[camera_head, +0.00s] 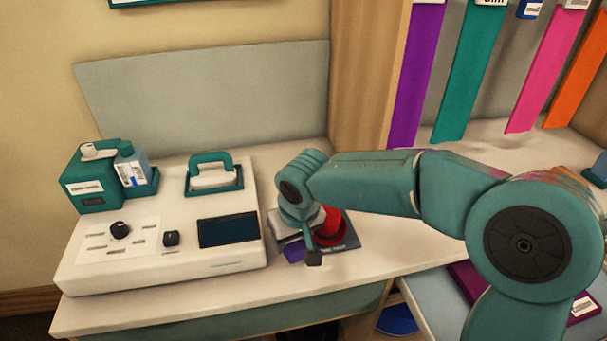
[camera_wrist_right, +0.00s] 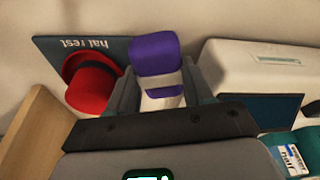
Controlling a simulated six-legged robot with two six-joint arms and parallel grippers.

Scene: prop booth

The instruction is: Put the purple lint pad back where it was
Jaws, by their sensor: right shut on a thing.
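The purple lint pad (camera_wrist_right: 155,53) is between the two fingers of my right gripper (camera_wrist_right: 158,86) in the right wrist view; a white band shows on it. My right gripper is shut on it. In the head view a small part of the purple pad (camera_head: 293,251) shows beside my right gripper (camera_head: 303,248), just over the counter at the right of the white machine. Whether the pad touches the counter I cannot tell. My left gripper is not in view.
A red hat (camera_head: 332,230) sits on a dark hat rest mat (camera_wrist_right: 50,48) close beside my right gripper. The white machine (camera_head: 160,262) stands left of it, with a teal-handled pad (camera_head: 213,176) and a teal jug (camera_head: 92,180) on top. Bare counter (camera_head: 200,303) lies in front.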

